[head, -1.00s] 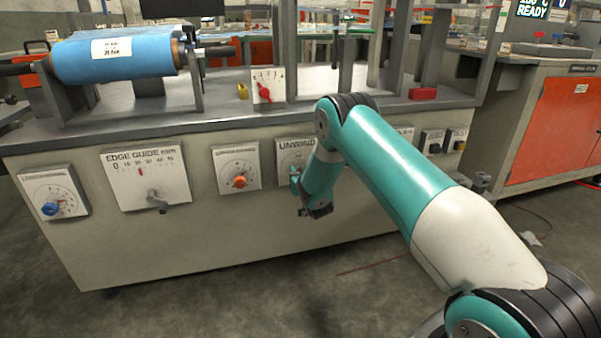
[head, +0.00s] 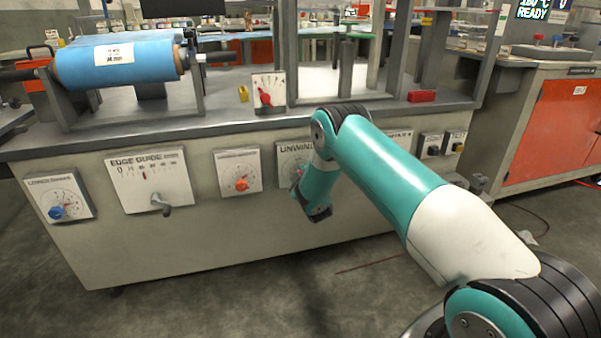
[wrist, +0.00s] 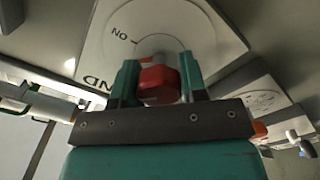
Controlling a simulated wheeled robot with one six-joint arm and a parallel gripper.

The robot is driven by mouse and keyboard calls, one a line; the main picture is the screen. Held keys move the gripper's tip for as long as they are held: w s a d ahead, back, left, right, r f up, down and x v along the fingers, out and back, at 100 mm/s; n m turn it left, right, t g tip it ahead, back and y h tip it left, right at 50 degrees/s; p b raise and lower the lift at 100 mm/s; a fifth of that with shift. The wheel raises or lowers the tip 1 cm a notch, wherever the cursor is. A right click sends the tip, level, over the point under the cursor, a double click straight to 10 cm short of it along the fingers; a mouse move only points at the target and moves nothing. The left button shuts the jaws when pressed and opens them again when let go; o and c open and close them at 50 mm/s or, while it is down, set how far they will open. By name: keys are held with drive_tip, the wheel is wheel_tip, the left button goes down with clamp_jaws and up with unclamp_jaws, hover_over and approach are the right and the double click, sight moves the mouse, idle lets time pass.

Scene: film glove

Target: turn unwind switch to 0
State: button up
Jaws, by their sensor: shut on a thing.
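The unwind switch's white plate (head: 288,153) is on the front of the machine, with my arm covering its right and lower parts. Its red knob (wrist: 158,85) shows in the wrist view, between the two green fingers of my gripper (wrist: 157,82), which is shut on it. The plate (wrist: 110,40) there bears an "ON" mark with a tick, seen turned over, and part of the name. A small red piece shows at the knob's top left, near the tick. The 0 mark is not seen. In the head view the knob is hidden.
On the same front are the edge guide plate (head: 150,180) with a grey crank, a dial with an orange knob (head: 242,186), and a dial with a blue knob (head: 56,212). Another dial plate (wrist: 262,100) is close beside my gripper.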

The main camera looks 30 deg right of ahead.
drive_tip(key=n+p, duration=0.1)
drive_tip(key=n, duration=0.3)
drive_tip(key=shift+a+n, duration=0.15)
drive_tip(key=shift+n, duration=0.15)
drive_tip(key=shift+w+n+p, duration=0.1)
drive_tip(key=shift+n+p, duration=0.6)
drive_tip(key=shift+n, duration=1.2)
drive_tip(key=o, duration=0.9)
drive_tip(key=shift+f, duration=0.1)
